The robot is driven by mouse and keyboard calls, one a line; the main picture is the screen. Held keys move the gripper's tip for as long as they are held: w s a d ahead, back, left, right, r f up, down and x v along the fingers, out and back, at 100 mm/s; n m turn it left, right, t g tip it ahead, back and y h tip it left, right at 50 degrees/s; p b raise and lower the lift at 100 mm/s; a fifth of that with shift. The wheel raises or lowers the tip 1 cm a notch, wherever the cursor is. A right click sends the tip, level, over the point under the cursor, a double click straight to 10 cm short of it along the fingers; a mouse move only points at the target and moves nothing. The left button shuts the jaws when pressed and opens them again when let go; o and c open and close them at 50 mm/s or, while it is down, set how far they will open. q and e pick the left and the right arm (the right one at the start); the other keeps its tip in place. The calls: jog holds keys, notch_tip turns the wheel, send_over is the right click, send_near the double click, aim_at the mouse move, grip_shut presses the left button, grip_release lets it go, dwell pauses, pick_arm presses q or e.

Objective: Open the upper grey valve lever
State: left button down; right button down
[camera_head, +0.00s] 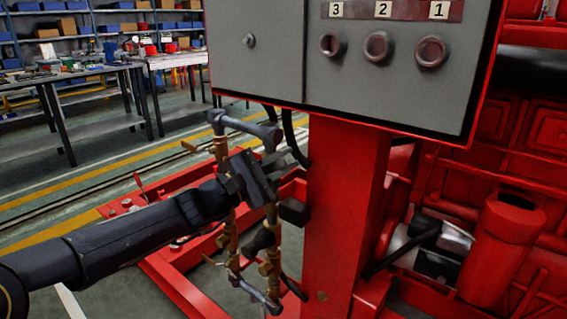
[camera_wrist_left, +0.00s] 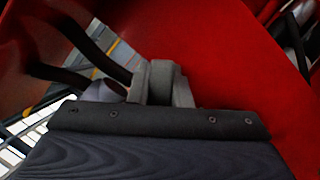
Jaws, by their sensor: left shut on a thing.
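A brass and grey pipe assembly (camera_head: 232,238) with valves stands left of the red post, below the grey control box. My left gripper (camera_head: 268,172) is at the upper part of this assembly and covers much of it. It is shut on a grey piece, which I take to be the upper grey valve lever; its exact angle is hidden. In the left wrist view a grey block (camera_wrist_left: 165,82) sits just beyond the dark gripper body, in front of the red post. My right gripper is not in view.
The grey control box (camera_head: 270,50) with numbered knobs hangs just above. The red post (camera_head: 345,200) stands close right of my gripper. Red engine parts (camera_head: 510,230) fill the right. Workbenches (camera_head: 85,80) stand far back left, with open floor before them.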

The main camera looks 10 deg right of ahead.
aim_at(274, 167)
pick_arm(q)
jog(key=c, duration=1.3)
grip_release()
jog(key=v, duration=0.8)
jog(key=shift+p, duration=0.4)
jog(key=shift+d, duration=0.1)
